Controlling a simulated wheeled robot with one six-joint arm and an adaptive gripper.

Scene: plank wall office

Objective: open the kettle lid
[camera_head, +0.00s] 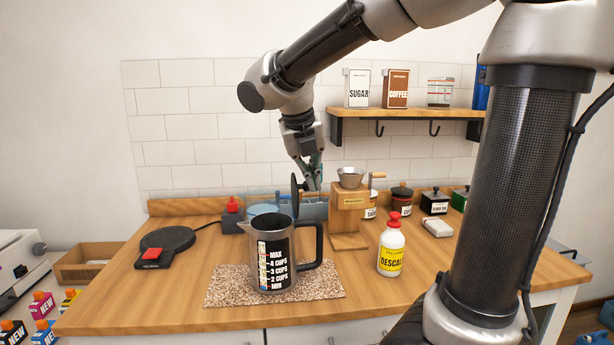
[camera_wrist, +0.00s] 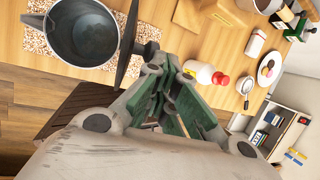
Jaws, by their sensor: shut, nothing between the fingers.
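The kettle (camera_head: 272,250) is a dark jug with cup markings and a black handle (camera_head: 318,245) on its right. It stands upright on a speckled mat. Its lid (camera_head: 294,196) is a dark disc standing up on edge above the rim. In the wrist view the kettle (camera_wrist: 85,32) shows its empty grey inside with the top uncovered, and the lid (camera_wrist: 127,48) is seen edge-on at the handle side. My gripper (camera_head: 315,183) is shut and empty, up and just right of the lid. In the wrist view its green fingers (camera_wrist: 176,105) are right of the lid; I cannot tell whether they touch it.
The mat (camera_head: 222,288) lies at the counter's front. A wooden grinder (camera_head: 347,225) and a descaler bottle (camera_head: 391,248) stand right of the kettle. A black power base (camera_head: 165,241) is at left. A shelf (camera_head: 405,113) with boxes hangs at back right.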

